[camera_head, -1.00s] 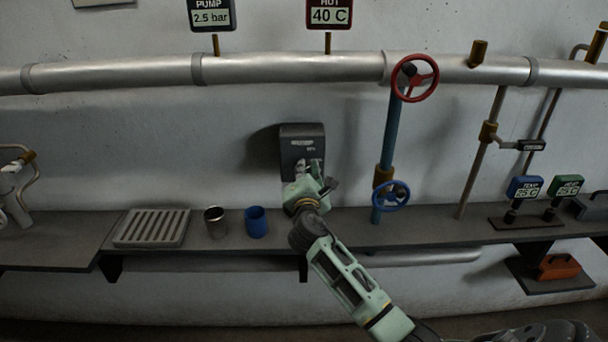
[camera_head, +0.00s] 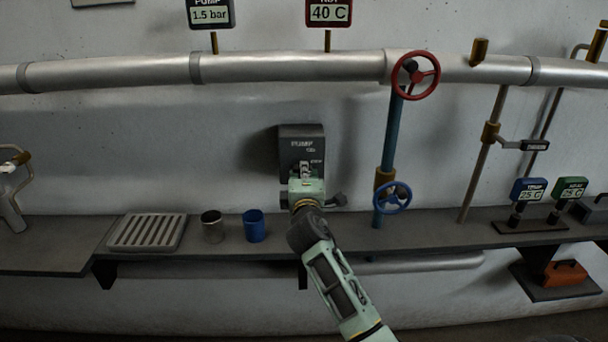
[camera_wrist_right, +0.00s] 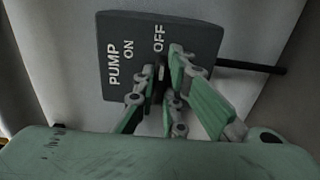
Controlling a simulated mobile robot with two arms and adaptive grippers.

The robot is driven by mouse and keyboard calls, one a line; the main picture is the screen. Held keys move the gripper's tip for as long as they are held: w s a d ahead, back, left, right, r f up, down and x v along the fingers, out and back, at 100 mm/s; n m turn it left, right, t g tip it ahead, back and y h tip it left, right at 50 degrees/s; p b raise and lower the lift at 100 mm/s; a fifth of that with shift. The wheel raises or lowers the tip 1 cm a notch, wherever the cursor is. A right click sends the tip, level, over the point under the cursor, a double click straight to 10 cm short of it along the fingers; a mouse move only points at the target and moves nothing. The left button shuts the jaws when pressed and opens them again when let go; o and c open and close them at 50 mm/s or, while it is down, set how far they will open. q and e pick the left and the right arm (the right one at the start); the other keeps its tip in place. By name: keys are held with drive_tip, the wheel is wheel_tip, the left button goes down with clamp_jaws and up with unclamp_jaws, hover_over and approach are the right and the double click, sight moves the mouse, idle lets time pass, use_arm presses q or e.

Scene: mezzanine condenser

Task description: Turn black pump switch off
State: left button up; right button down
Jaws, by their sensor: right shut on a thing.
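The black pump switch box (camera_head: 290,147) is on the wall above the shelf, left of the blue vertical pipe. It fills the upper middle of the right wrist view (camera_wrist_right: 203,40), with PUMP, ON and OFF lettering. My right gripper (camera_head: 306,172) is at the front of the box. In the right wrist view its fingertips (camera_wrist_right: 161,82) are closed around the small dark switch lever (camera_wrist_right: 161,70), just below the word OFF in the picture. The fingers hide most of the lever, so its exact setting is hard to tell. My left gripper is not in view.
The pump gauge (camera_head: 210,13) reads 1.5 bar; the hot gauge (camera_head: 329,12) reads 40 C. A red handwheel (camera_head: 434,78) and a blue handwheel (camera_head: 393,197) are to the right. A metal cup (camera_head: 212,227) and a blue cup (camera_head: 254,226) stand on the shelf to the left.

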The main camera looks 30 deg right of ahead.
idle(0.4)
drive_tip(key=c, duration=1.8)
unclamp_jaws()
drive_tip(key=v, duration=1.2)
drive_tip(key=shift+f, duration=0.1)
